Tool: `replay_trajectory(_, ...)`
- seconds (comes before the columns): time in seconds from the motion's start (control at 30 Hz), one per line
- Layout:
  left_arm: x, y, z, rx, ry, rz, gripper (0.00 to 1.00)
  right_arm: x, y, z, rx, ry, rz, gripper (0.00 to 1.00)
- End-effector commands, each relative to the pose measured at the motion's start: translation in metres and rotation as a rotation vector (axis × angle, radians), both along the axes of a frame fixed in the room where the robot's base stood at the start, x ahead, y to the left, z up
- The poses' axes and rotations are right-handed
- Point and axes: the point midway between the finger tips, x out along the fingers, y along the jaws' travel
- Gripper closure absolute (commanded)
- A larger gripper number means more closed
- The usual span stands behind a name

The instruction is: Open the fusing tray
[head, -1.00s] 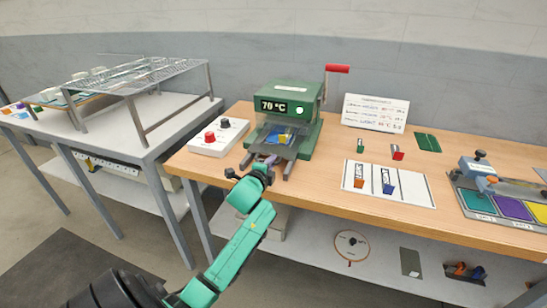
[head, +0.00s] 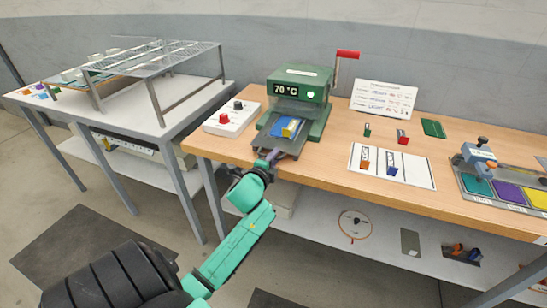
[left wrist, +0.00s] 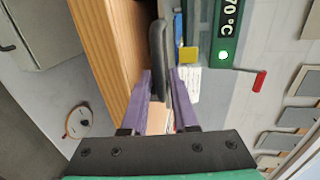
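The green press (head: 300,90) stands on the wooden bench with its display reading 70 °C. Its grey fusing tray (head: 268,140) sticks out at the front, with a blue and yellow piece (head: 290,128) lying on it. My left gripper (head: 272,157) is at the tray's front edge. In the left wrist view the purple fingers of my left gripper (left wrist: 160,75) lie on either side of the dark tray handle (left wrist: 156,45) and appear closed on it. The yellow piece (left wrist: 189,54) also shows there. My right gripper is not in view.
A white control box with red and black knobs (head: 230,118) sits left of the press. A white mat (head: 420,172) with small tools, a sign (head: 384,98) and a clamp fixture (head: 478,165) are to the right. A grey rack table (head: 160,125) stands at left.

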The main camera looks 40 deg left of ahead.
Motion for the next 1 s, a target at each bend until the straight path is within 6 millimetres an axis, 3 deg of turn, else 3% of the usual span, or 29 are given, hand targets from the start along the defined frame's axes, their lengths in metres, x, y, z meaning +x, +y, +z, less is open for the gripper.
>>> replay_trajectory(0.13,-0.008,-0.003,0.001,0.001,0.000,0.000,0.73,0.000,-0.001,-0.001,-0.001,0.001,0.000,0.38)
replay_trajectory(0.27,-0.028,-0.010,0.005,0.000,0.002,0.000,0.73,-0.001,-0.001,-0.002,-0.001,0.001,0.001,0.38)
replay_trajectory(0.6,-0.111,-0.038,0.023,-0.002,0.004,0.001,0.73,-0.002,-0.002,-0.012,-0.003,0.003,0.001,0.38)
replay_trajectory(0.7,-0.127,-0.044,0.026,-0.002,0.003,0.000,0.73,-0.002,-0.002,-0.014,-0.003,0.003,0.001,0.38)
replay_trajectory(1.0,-0.135,-0.047,0.031,0.000,0.000,0.000,0.73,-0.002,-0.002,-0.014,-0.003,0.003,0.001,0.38)
